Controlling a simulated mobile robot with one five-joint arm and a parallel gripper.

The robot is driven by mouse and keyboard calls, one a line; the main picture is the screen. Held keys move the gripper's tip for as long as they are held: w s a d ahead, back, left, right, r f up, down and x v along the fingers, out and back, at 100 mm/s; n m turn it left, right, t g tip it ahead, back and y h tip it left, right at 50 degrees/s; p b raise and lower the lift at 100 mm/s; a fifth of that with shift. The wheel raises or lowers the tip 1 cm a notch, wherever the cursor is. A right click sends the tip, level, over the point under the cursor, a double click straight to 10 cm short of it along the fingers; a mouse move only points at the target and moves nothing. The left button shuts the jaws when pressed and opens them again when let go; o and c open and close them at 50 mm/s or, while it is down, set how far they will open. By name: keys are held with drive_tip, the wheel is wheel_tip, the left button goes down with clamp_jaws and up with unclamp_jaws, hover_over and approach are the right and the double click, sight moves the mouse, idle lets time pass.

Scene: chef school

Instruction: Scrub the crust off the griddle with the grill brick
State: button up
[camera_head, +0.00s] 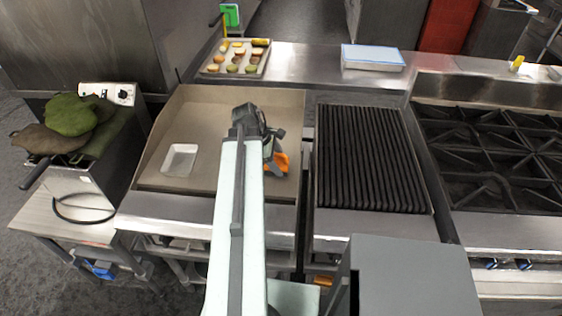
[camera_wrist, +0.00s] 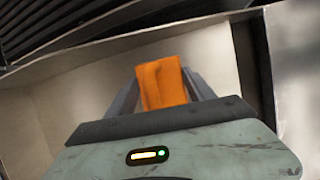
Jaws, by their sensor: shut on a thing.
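The griddle (camera_head: 205,112) is a flat tan-grey plate with raised metal edges, left of the centre in the head view. My gripper (camera_head: 272,158) is over its right half, shut on an orange block, which I take to be the grill brick (camera_head: 281,163). In the wrist view the grill brick (camera_wrist: 162,82) sits between the two fingers of my gripper (camera_wrist: 165,92). I cannot tell whether the brick touches the plate. I cannot make out a distinct crust; my arm hides part of the surface.
A small white tray (camera_head: 180,160) lies on the griddle's left side. A ribbed black grill (camera_head: 370,160) adjoins on the right, then burners (camera_head: 490,150). A tray of round pastries (camera_head: 211,68) and a blue-white box (camera_head: 372,57) stand behind. Green cloths (camera_head: 72,115) lie at left.

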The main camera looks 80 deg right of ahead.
drive_tip(key=shift+w+a+f, duration=0.1)
drive_tip(key=shift+w+a, duration=0.1)
drive_tip(key=shift+w, duration=2.1)
drive_tip(key=shift+w+a+f, duration=0.1)
drive_tip(key=shift+w+a, duration=0.05)
drive_tip(key=shift+w, duration=2.15)
drive_tip(key=shift+w+r, duration=0.15)
drive_tip(key=shift+w, duration=1.6)
drive_tip(key=shift+d, duration=1.45)
drive_tip(key=shift+s+d, duration=0.1)
drive_tip(key=shift+s, duration=3.1)
drive_tip(key=shift+s+d, duration=0.2)
drive_tip(key=shift+s, duration=1.75)
drive_tip(key=shift+s+f, duration=0.2)
drive_tip(key=shift+s, duration=1.5)
drive_tip(key=shift+d+r, duration=0.1)
drive_tip(key=shift+w, duration=1.8)
